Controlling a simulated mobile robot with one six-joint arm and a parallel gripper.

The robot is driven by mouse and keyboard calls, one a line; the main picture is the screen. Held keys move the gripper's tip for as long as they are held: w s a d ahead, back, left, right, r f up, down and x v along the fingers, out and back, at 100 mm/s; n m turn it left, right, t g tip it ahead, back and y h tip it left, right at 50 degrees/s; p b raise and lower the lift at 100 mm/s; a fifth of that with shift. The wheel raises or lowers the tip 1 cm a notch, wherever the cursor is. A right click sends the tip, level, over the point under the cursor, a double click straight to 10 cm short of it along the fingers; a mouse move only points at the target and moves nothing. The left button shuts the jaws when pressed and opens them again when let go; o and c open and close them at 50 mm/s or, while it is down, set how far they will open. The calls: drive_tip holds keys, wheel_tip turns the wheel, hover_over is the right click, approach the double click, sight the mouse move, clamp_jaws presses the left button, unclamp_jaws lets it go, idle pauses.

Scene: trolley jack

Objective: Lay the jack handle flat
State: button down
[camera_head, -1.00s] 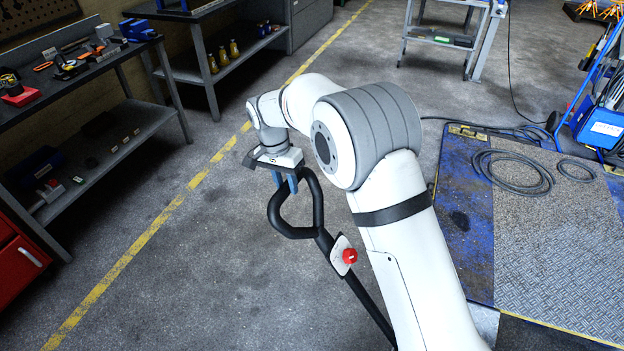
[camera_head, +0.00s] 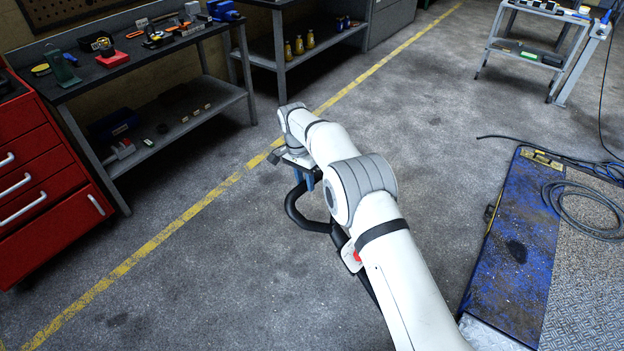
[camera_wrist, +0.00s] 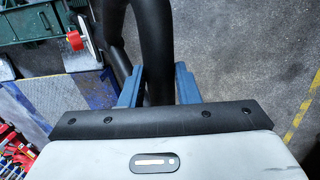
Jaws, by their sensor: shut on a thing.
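The black jack handle (camera_head: 293,212) shows left of my arm in the head view, its looped grip above the floor and its shaft running down to the lower right, partly hidden behind my arm. A plate with a red knob (camera_head: 356,257) sits on the shaft, partly covered. My gripper (camera_head: 307,180) has its blue fingers at the far part of the loop. In the wrist view the blue fingers of my gripper (camera_wrist: 158,85) stand on both sides of the black handle bar (camera_wrist: 156,45), shut on it. The red knob (camera_wrist: 75,41) also shows there at the upper left.
A blue lift platform (camera_head: 515,250) with a coiled hose (camera_head: 590,210) is at the right. A red tool cabinet (camera_head: 45,190) and workbenches (camera_head: 165,125) line the left. Grey floor with a yellow line (camera_head: 190,215) is clear between.

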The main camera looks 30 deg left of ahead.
drive_tip(key=shift+a, duration=0.15)
drive_tip(key=c, duration=1.1)
unclamp_jaws()
